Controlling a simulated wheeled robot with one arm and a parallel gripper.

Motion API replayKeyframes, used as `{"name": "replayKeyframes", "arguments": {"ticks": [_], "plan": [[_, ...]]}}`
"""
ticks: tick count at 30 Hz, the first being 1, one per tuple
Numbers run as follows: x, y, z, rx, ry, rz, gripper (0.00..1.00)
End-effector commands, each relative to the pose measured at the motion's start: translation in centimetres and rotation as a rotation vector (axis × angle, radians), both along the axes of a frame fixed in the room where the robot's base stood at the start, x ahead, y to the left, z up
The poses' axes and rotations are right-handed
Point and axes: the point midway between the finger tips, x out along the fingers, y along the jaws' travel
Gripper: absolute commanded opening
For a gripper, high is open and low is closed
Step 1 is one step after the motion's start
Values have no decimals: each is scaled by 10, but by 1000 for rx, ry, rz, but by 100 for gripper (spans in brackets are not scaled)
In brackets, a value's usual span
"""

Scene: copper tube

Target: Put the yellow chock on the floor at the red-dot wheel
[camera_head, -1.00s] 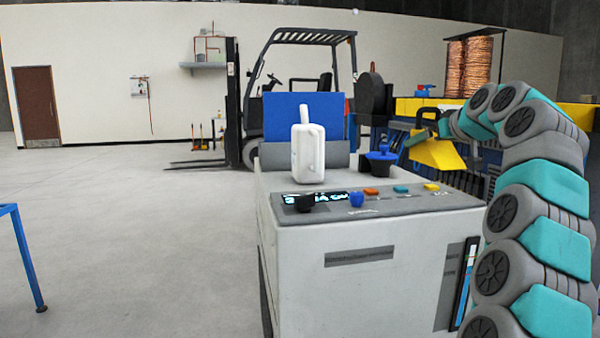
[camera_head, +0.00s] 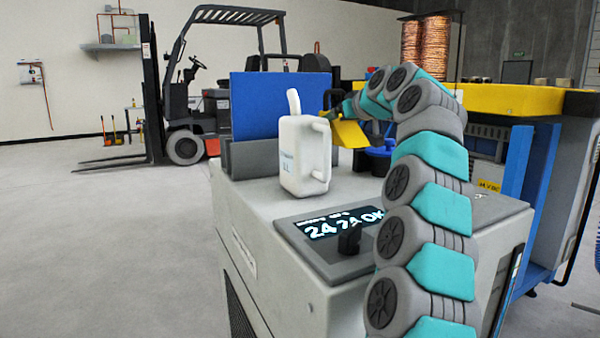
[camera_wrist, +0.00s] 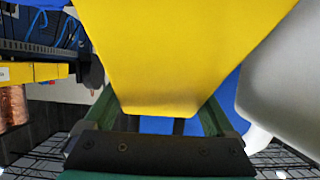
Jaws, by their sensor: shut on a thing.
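The yellow chock (camera_head: 347,131) is held in my gripper (camera_head: 341,109), above the far part of the grey machine top. In the wrist view the chock (camera_wrist: 170,50) fills the upper middle, between the green fingers of my gripper (camera_wrist: 165,122). The gripper is shut on it. In the head view the fingers are small and partly hidden by the chock and arm. The red-dot wheel is not recognisable in either view.
A white jug (camera_head: 303,155) stands on the grey machine (camera_head: 240,205), close left of the chock. A blue-capped black container (camera_head: 378,160) is under the arm. A yellow-topped bench (camera_head: 510,101) is at right, a forklift (camera_head: 190,130) behind. Open floor (camera_head: 90,215) lies left.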

Motion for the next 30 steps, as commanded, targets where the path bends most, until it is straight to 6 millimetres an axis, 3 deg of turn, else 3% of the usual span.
{"name": "replayKeyframes", "arguments": {"ticks": [20,30], "plan": [[-1,1,-54,1,1,3,0],[-1,0,-64,1,-3,0,0]]}}
